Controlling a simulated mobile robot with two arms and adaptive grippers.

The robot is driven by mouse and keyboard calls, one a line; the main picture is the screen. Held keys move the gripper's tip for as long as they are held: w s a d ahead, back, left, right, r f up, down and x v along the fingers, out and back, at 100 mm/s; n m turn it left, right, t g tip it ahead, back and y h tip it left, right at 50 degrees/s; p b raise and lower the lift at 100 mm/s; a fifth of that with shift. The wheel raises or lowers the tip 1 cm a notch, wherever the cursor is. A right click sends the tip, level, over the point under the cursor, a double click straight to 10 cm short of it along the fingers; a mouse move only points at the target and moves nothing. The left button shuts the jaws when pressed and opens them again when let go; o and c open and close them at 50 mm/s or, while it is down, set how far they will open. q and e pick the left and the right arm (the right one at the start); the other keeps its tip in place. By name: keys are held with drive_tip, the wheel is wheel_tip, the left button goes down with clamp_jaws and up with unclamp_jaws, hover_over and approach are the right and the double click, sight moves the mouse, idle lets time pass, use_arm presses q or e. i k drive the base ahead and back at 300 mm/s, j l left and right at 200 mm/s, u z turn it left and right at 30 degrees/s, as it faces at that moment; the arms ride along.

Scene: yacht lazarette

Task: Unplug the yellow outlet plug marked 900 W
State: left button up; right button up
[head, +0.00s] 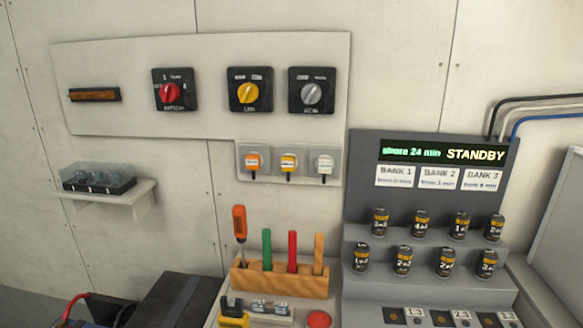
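The yellow outlet plug (288,162) is the middle one of three plugs in a grey outlet strip (332,149) on the wall, below the switch panel. It sits in its socket, with a short cord hanging below. An orange plug (253,161) is to its left and a white plug (324,165) to its right, both in their sockets. The small labels on the plugs are too blurred to read, so I cannot confirm the 900 W mark. Neither of my grippers is in view.
A wooden rack (281,280) with a screwdriver and coloured-handled tools stands below the outlets. A grey console (365,170) with a STANDBY display and several black cylinders stands at right. A small shelf (142,195) holds a clear-covered box at left. The wall in front of the outlets is unobstructed.

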sight(288, 163)
drive_tip(key=j+z, duration=0.2)
drive_tip(key=j, duration=0.45)
drive_tip(key=j+z, duration=0.25)
drive_tip(key=j, duration=0.4)
drive_tip(key=k+j+z, duration=0.2)
drive_tip(key=j, duration=0.45)
drive_tip(key=i, duration=0.1)
